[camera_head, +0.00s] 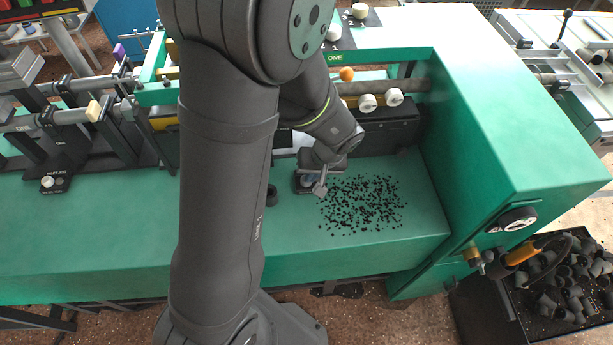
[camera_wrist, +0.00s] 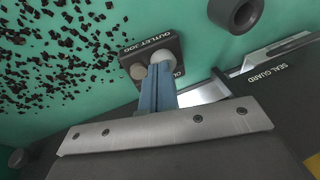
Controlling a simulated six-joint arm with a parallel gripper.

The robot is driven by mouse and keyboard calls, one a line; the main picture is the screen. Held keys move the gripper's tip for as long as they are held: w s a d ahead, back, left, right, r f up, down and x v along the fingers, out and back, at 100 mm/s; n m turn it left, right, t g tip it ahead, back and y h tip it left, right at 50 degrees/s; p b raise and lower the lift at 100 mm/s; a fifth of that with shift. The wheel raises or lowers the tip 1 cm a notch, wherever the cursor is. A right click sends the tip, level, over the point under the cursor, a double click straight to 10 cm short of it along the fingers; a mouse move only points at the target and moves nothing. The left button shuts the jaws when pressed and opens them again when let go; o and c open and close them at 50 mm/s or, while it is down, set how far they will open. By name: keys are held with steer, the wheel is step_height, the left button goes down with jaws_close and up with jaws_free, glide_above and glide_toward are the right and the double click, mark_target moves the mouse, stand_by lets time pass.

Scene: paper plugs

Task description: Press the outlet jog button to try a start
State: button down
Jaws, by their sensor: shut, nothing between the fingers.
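The outlet jog box (camera_wrist: 132,54) is a small dark box lettered "OUTLET JOG" on the green machine top. It carries a white round button (camera_wrist: 168,56) and a smaller beige button (camera_wrist: 137,72). My gripper (camera_wrist: 160,68) has its blue fingers shut and empty, with the tips at the white button and covering part of it. I cannot tell whether they touch or press it. In the head view my gripper (camera_head: 307,182) points down at the box, which is mostly hidden by my wrist.
Black scraps (camera_head: 362,205) lie scattered right of the box. A dark ring (camera_wrist: 236,12) lies on the green top nearby. The seal guard (camera_wrist: 275,55) with its metal edge is close to my gripper. An inlet jog box (camera_head: 55,183) sits far left.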

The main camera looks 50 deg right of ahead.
steer(key=shift+r, duration=0.85)
steer(key=shift+r, duration=1.55)
